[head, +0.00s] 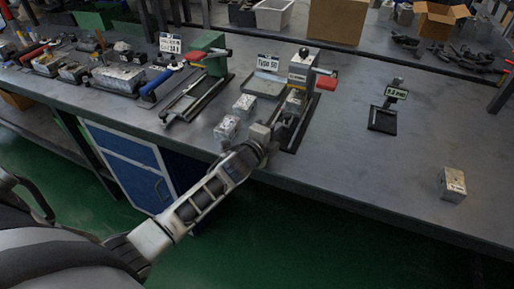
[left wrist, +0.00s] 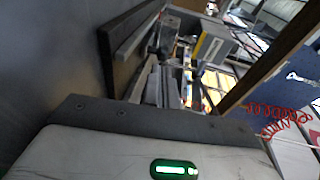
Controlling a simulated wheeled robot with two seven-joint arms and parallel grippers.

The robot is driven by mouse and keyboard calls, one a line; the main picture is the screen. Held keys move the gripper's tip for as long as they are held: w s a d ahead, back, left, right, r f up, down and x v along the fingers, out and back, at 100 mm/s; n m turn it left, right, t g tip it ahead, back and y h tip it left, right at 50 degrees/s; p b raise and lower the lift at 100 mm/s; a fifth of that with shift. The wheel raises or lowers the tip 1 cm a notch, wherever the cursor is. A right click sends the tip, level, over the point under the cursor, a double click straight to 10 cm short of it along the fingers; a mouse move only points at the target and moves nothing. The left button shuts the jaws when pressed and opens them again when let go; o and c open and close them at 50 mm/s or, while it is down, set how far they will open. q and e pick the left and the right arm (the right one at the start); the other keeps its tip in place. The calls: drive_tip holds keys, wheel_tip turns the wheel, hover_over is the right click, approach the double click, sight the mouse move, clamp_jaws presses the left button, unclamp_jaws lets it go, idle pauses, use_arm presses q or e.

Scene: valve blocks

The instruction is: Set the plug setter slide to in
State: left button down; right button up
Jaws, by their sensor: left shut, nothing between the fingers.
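A bench press-like device (head: 301,72) with a grey column and a red-tipped lever (head: 326,83) stands at the middle of the bench. I take it for the plug setter. Its dark rail base (head: 291,135) runs toward the front edge, and a metal block (head: 293,102) sits below the column. My left gripper (head: 264,137) is shut and empty at the near end of this base; I cannot tell whether it touches the slide. In the left wrist view the rails (left wrist: 143,78) lie just beyond the gripper body, and the fingertips are not clear. My right gripper is not in view.
Two metal blocks (head: 227,128) (head: 244,104) stand left of the device near a grey tray (head: 265,84). A green device with a rail frame (head: 196,98) is further left. A small black stand (head: 383,119) and a lone block (head: 453,184) are right, with clear bench between.

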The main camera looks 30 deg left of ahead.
use_arm(q)
drive_tip(key=s+r, duration=0.2)
drive_tip(key=s, duration=1.1)
drive_tip(key=s+d+f+n+g+h, duration=0.1)
drive_tip(key=s+d+f+n+g, duration=0.2)
drive_tip(key=s+d+f+n, duration=0.2)
drive_tip(key=s+d+f+n+g+h, duration=0.1)
drive_tip(key=s+d+f+n+g, duration=0.2)
drive_tip(key=s+n, duration=0.8)
wheel_tip(320, 180, down, 4)
drive_tip(key=shift+s+d+r, duration=0.15)
drive_tip(key=shift+s+d, duration=0.15)
drive_tip(key=shift+d, duration=0.9)
